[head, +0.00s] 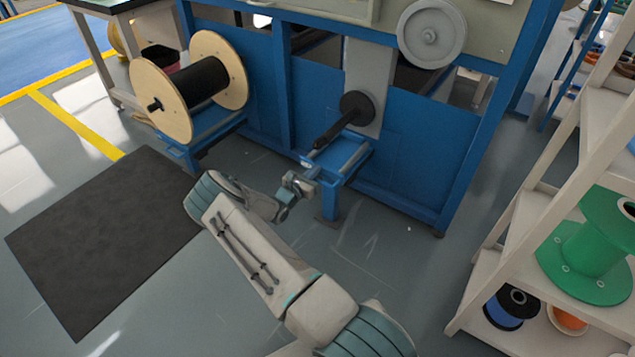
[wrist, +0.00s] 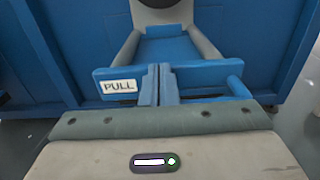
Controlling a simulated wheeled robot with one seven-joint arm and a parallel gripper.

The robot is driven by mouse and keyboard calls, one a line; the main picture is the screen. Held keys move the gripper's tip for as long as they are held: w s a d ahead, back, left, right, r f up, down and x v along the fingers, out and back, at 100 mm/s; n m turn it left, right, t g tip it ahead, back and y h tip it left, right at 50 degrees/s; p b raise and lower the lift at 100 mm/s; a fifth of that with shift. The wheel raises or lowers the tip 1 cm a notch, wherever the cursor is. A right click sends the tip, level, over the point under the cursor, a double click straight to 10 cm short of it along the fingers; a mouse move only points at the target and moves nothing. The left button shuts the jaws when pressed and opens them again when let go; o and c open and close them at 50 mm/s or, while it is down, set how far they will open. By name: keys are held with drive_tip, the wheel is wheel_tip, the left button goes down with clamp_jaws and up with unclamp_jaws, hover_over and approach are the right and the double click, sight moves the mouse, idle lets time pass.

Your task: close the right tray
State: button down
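The right tray (head: 342,160) is a blue frame that sticks out from the front of the blue machine, below a dark spindle. In the wrist view the tray (wrist: 185,48) lies straight ahead, with its front bar across the picture and a white PULL label (wrist: 118,86) on the left of it. My gripper (head: 300,183) is at the tray's front end. In the wrist view my gripper's fingers (wrist: 159,70) are together, upright in front of the bar's middle, with nothing seen between them. I cannot tell whether they touch the bar.
A left tray (head: 215,128) under a wooden-flanged spool (head: 200,84) of black cable stands to the left. A dark mat (head: 100,240) lies on the floor at left. A shelf (head: 520,220) with a green spool (head: 590,250) stands at right. The floor before the machine is clear.

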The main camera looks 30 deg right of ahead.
drive_tip(key=shift+x, duration=0.9)
drive_tip(key=shift+d+r, duration=0.2)
drive_tip(key=shift+r, duration=0.05)
drive_tip(key=shift+a, duration=0.1)
